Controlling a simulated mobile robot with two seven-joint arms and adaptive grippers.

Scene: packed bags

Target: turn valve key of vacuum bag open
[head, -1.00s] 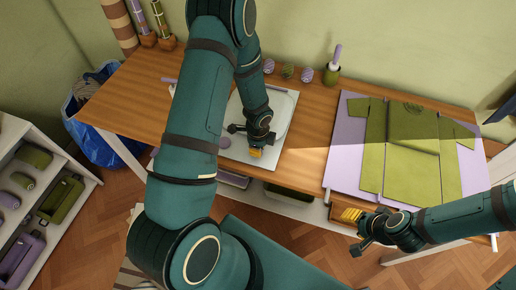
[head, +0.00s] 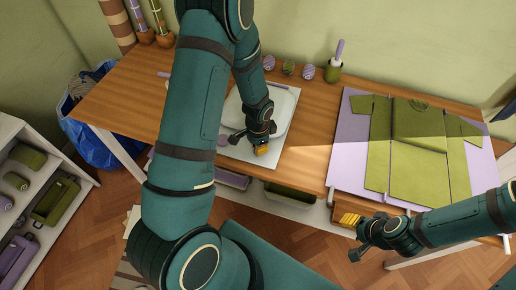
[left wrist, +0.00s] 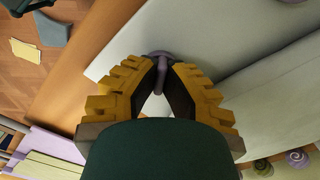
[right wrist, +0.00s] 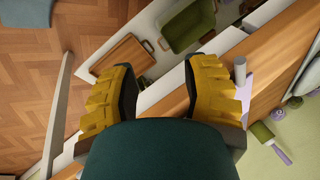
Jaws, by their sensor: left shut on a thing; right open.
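The vacuum bag (head: 286,104) is a pale, flat bag lying on the wooden table, partly hidden by my left arm in the head view. Its pale surface (left wrist: 215,35) also fills much of the left wrist view. My left gripper (head: 262,148) is at the bag's front edge. In the left wrist view, its yellow fingertips (left wrist: 161,64) are shut on the purple valve key (left wrist: 161,74), whose stem shows between the fingers with a round purple part behind it. The key's turn angle cannot be told. My right gripper (head: 348,219) is open and empty in front of the table.
A white shelf (head: 45,158) is at the left. Bare table lies between bag and board.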

